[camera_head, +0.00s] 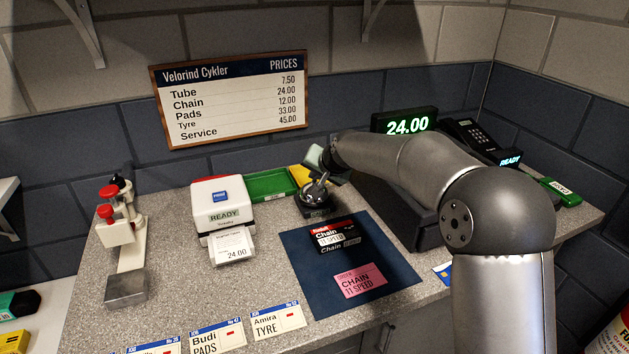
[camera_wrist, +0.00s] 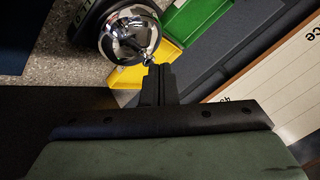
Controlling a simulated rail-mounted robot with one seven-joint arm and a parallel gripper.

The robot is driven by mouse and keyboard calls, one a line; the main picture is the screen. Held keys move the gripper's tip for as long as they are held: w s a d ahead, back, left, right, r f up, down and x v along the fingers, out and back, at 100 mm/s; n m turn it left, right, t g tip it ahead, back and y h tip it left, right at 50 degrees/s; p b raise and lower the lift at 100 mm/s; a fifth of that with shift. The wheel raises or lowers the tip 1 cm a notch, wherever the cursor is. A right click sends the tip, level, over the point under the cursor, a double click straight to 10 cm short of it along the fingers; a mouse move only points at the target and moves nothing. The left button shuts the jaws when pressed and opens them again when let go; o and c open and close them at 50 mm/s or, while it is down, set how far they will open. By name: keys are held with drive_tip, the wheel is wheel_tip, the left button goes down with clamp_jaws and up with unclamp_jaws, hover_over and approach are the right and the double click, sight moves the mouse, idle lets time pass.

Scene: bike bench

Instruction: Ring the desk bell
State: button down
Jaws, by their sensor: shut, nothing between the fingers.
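The desk bell (camera_head: 315,192) is a shiny chrome dome on a dark base, on the counter behind the blue mat. In the wrist view its dome (camera_wrist: 130,34) shows at the top, with a small plunger button (camera_wrist: 148,60) at its centre side. My gripper (camera_head: 322,178) is at the bell, and its fingers partly cover it in the head view. In the wrist view the shut, empty fingertips (camera_wrist: 158,70) are right at the plunger button. I cannot tell whether they touch it.
A green tray (camera_head: 268,184) and a yellow tray (camera_head: 299,176) stand behind the bell. A white receipt printer (camera_head: 219,198) is to the left. The blue mat (camera_head: 306,275) in front carries a chain box (camera_head: 337,238) and a pink card (camera_head: 359,281). A register display (camera_head: 405,123) stands to the right.

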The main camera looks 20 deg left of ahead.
drive_tip(key=shift+r+p, duration=0.6)
drive_tip(key=shift+r, duration=0.3)
drive_tip(key=shift+r, duration=0.1)
wheel_tip(320, 180, up, 6)
drive_tip(key=p, duration=0.3)
drive_tip(key=shift+p, duration=0.4)
drive_tip(key=s+d+g+h, duration=0.15)
drive_tip(key=s+d, duration=0.25)
drive_tip(key=d, duration=0.4)
drive_tip(key=s+d+h, duration=0.2)
drive_tip(key=s+d, duration=0.3)
drive_tip(key=d, duration=0.4)
drive_tip(key=s+d+f+g+h, duration=0.1)
drive_tip(key=s+d+f, duration=0.2)
drive_tip(key=s+d, duration=0.4)
drive_tip(key=s+d+f+g+h, duration=0.1)
drive_tip(key=s+d+f+g, duration=0.1)
drive_tip(key=s+d, duration=0.5)
drive_tip(key=s+d+f+g+h, duration=0.1)
drive_tip(key=s+d+f, duration=0.2)
drive_tip(key=s+d, duration=0.5)
drive_tip(key=s, duration=0.8)
drive_tip(key=shift+f, duration=0.3)
